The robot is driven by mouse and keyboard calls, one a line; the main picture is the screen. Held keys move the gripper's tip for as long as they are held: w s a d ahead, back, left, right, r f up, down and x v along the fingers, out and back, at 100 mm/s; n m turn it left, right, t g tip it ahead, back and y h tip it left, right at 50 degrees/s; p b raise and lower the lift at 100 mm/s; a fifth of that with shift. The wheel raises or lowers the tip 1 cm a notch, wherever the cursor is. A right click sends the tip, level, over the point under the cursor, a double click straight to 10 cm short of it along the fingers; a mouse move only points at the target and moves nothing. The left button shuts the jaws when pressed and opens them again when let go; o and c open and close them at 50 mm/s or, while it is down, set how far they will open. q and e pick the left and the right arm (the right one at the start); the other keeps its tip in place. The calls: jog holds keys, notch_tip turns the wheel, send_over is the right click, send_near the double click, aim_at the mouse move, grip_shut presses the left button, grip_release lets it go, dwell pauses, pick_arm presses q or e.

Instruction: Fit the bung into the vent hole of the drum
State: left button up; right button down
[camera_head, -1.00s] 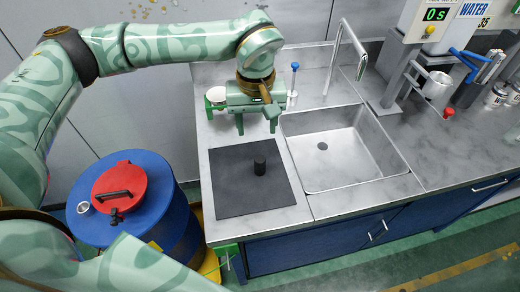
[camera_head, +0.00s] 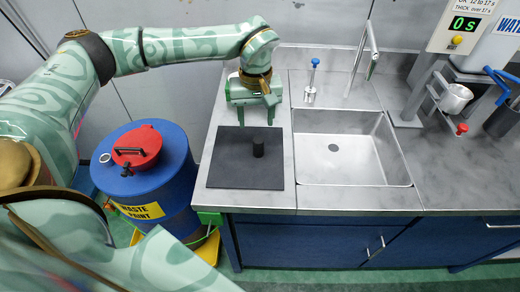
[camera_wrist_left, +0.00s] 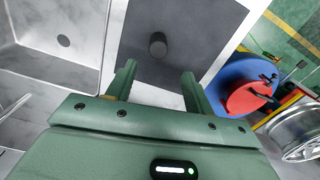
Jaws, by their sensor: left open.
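The bung, a small black cylinder (camera_head: 258,147), stands upright on a dark square mat (camera_head: 232,172) on the steel counter. It also shows in the left wrist view (camera_wrist_left: 158,45), beyond and between the fingertips. My left gripper (camera_head: 256,120) is open and empty, pointing down above the mat's back edge, apart from the bung; its fingers show in the left wrist view (camera_wrist_left: 158,72). The blue drum (camera_head: 170,185) with a red lid (camera_head: 143,138) stands left of the counter. A small pale ring (camera_head: 104,158) on its top may be the vent hole; I cannot tell. My right gripper is out of view.
A steel sink (camera_head: 345,172) lies right of the mat, with a tall tap (camera_head: 370,55) behind it. A blue-topped tool (camera_head: 312,80) stands at the back. A dispenser holds a cup (camera_head: 455,98) at the right. The mat is otherwise clear.

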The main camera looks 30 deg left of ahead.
aim_at(259, 140)
pick_arm(q)
jog(key=f, duration=0.3)
jog(key=shift+d+f+b, duration=0.2)
jog(key=shift+d+b, duration=0.05)
jog(key=shift+b, duration=0.05)
jog(key=shift+f, duration=0.6)
jog(key=f, duration=0.1)
jog(key=f+b, duration=0.1)
jog(key=f, duration=0.2)
jog(key=shift+s+d, duration=0.3)
jog(key=shift+d, duration=0.05)
jog(key=shift+f+b, duration=0.3)
jog(key=shift+f, duration=0.15)
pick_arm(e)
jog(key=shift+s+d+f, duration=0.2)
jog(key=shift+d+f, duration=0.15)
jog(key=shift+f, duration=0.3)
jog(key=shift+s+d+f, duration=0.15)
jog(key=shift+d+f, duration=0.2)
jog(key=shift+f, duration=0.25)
pick_arm(q)
jog(key=shift+r, duration=0.1)
grip_shut()
